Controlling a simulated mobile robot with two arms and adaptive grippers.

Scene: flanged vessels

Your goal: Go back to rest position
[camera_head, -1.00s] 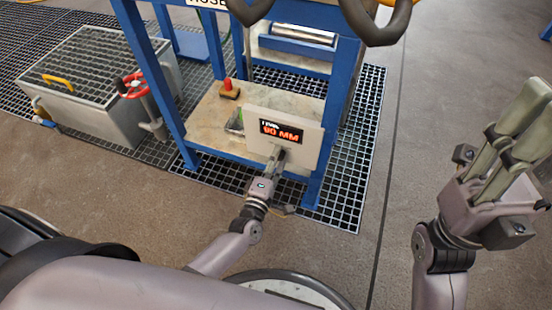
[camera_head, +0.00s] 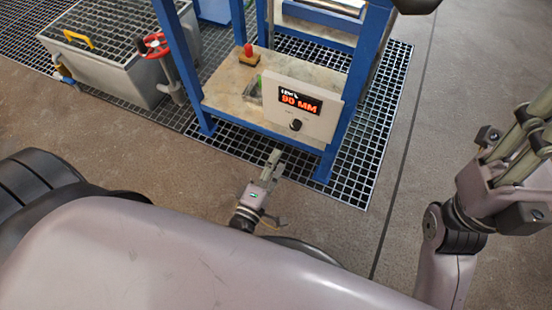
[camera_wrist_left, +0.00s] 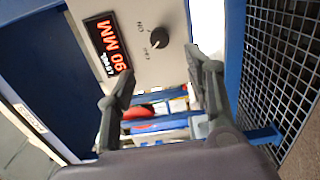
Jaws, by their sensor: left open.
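My left gripper (camera_head: 272,165) is in front of and below the white control panel (camera_head: 318,122), apart from it. In the left wrist view its two fingers (camera_wrist_left: 160,75) are spread with nothing between them. The panel carries a lit display (camera_head: 299,101) reading 90 MM and a black round knob (camera_head: 295,125). The knob also shows in the left wrist view (camera_wrist_left: 159,38), beyond the fingers. My right gripper (camera_head: 527,130) is raised at the right edge, away from the bench.
The panel sits on a blue-framed bench (camera_head: 352,100) with a red button (camera_head: 248,50) on its shelf. A grey tank (camera_head: 120,68) with a red valve wheel (camera_head: 153,45) stands at the left. Floor grating (camera_head: 385,115) surrounds the bench; concrete floor at the right is clear.

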